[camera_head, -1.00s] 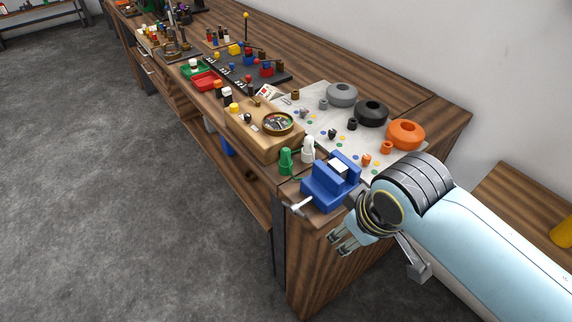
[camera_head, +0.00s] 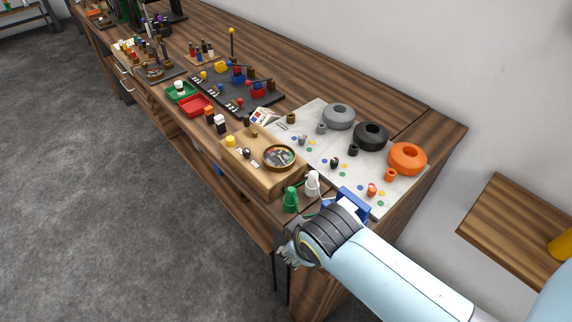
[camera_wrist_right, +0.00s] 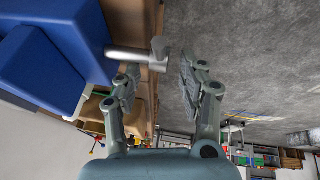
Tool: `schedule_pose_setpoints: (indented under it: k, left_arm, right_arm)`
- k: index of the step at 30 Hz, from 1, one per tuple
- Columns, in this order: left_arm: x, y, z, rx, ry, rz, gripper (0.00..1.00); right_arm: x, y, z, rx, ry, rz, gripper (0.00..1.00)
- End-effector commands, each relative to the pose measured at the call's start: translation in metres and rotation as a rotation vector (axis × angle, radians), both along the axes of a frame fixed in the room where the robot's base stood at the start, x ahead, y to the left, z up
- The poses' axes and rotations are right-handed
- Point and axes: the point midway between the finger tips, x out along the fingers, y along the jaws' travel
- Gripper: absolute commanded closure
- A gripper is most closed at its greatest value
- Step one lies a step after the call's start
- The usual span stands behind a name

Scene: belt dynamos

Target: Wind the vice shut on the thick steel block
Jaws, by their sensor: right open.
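The blue vice (camera_head: 352,196) sits at the near right corner of the bench, mostly hidden behind my right arm in the head view. In the right wrist view the vice (camera_wrist_right: 50,50) fills the upper left. Its pale metal handle (camera_wrist_right: 135,56) sticks out from it, with the crossbar end lying at the gap between my fingertips. My right gripper (camera_wrist_right: 160,75) is open, a finger either side of the handle end, not visibly closed on it. In the head view the right gripper (camera_head: 290,256) is at the bench's front edge. I cannot make out the steel block. My left gripper is out of view.
A wooden box with a round dial (camera_head: 262,180) and green and white bottles (camera_head: 291,199) stand close left of the vice. A pale board (camera_head: 318,133) with grey, black and orange rings lies behind. The floor in front of the bench is clear.

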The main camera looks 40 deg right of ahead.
Motion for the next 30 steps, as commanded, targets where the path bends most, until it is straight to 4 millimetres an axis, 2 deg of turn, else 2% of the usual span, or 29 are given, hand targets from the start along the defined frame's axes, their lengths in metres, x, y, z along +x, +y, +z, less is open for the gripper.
schedule_pose_setpoints:
  k: [3, 11, 21, 30]
  left_arm:
    - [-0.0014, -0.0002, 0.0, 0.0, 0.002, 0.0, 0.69]
    - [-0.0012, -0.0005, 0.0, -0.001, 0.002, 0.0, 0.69]
    - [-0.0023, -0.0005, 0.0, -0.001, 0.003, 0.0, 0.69]
    - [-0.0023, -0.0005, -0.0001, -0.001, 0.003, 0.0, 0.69]
  right_arm:
    - [-0.0059, -0.0004, -0.0069, -0.001, 0.002, 0.001, 0.59]
    - [-0.0066, -0.0004, -0.008, 0.0, 0.0, 0.001, 0.59]
    - [-0.0061, -0.0004, -0.0076, 0.0, 0.0, 0.001, 1.0]
    - [-0.0058, -0.0011, -0.0071, -0.002, -0.007, 0.002, 1.0]
